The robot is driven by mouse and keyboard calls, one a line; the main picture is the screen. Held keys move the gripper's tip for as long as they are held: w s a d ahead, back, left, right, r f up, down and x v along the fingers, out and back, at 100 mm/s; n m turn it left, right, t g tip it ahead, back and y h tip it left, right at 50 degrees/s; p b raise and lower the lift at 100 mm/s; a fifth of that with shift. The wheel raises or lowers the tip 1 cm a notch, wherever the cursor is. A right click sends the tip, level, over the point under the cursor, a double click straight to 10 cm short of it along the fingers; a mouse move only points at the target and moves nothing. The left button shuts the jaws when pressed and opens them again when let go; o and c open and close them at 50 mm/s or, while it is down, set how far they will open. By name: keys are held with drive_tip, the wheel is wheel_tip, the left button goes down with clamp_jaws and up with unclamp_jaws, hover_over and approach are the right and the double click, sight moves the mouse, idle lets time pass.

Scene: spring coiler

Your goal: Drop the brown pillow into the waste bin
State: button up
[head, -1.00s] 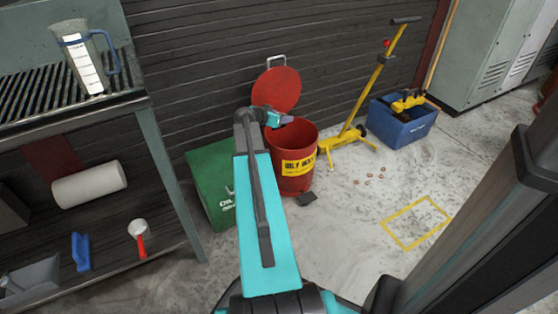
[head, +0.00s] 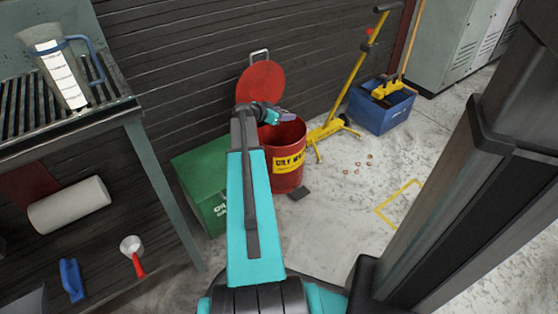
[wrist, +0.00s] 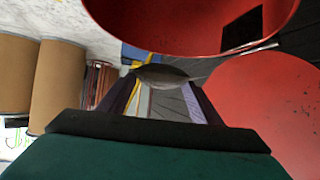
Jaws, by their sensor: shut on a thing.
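The waste bin (head: 288,179) is red with a yellow label and stands by the dark wall. Its round red lid (head: 261,86) is raised behind it. My gripper (head: 282,117) shows in the head view at the bin's mouth, toward the lid side; its height over the rim is hard to tell. In the wrist view, my gripper (wrist: 158,92) is shut on a grey-brown oval thing, the brown pillow (wrist: 161,75), seen nearly end-on. The bin's red wall (wrist: 150,38) is ahead of the fingers, with the red lid (wrist: 268,110) on the right. The pillow is not clear in the head view.
A green box (head: 203,180) stands left of the bin, beside a metal shelf (head: 160,185). A yellow wheeled stand (head: 345,85) and a blue crate (head: 382,114) are to the right. Small brown bits (head: 362,164) lie on open floor. Brown cylinders (wrist: 52,85) show at the wrist view's left.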

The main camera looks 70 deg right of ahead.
drive_tip(key=shift+f, duration=0.15)
drive_tip(key=shift+f+b, duration=0.45)
drive_tip(key=shift+f, duration=2.4)
drive_tip(key=o, duration=1.1)
drive_tip(key=shift+o, duration=0.2)
drive_tip(key=shift+a, duration=0.1)
drive_tip(key=p+v, duration=0.3)
drive_tip(key=v, duration=1)
drive_tip(key=shift+a+r+p, duration=0.15)
drive_tip(key=shift+a+p, duration=0.15)
drive_tip(key=shift+p, duration=0.1)
drive_tip(key=shift+w, duration=0.1)
